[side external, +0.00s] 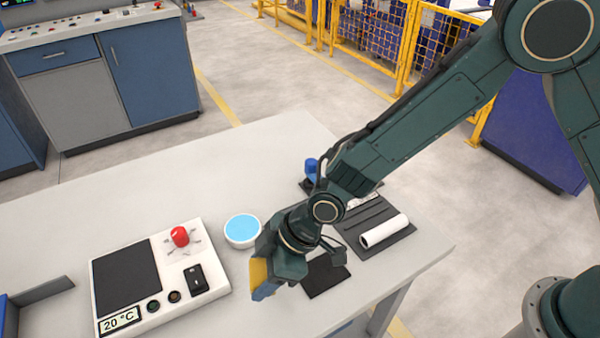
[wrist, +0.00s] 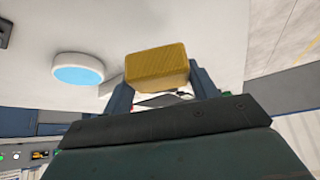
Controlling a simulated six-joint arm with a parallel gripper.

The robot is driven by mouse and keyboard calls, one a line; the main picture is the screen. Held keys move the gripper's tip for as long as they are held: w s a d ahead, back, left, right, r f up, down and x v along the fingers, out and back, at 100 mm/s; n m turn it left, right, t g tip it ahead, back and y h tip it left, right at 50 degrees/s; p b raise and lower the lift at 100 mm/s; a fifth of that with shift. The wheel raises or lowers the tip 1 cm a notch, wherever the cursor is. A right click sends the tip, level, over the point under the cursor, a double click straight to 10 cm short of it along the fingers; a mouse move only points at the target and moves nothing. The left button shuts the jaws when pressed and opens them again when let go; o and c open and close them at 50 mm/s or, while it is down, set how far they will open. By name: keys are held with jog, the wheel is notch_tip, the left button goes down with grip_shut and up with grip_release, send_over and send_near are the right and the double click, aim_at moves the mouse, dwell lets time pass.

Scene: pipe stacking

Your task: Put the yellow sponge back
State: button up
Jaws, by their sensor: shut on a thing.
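The yellow sponge (wrist: 156,64) is a block held between the two fingers of my gripper (wrist: 160,85) in the wrist view. In the side external view the sponge (side external: 259,272) shows at the left side of my gripper (side external: 264,284), partly hidden by it. My gripper is shut on the sponge, over the front part of the table, just left of a small dark mat (side external: 326,276). I cannot tell how high above the table the sponge is.
A white round dish with blue inside (side external: 242,230) stands behind and left of my gripper. A white control panel (side external: 160,275) with a red knob (side external: 180,236) lies at the left. A white pipe (side external: 384,231) lies on a dark holder (side external: 376,250) at the right. A blue object (side external: 311,166) stands farther back.

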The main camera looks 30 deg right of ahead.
jog(key=shift+f, duration=0.45)
jog(key=shift+f, duration=1.9)
jog(key=shift+f, duration=0.15)
jog(key=o, duration=0.9)
jog(key=shift+v, duration=6.15)
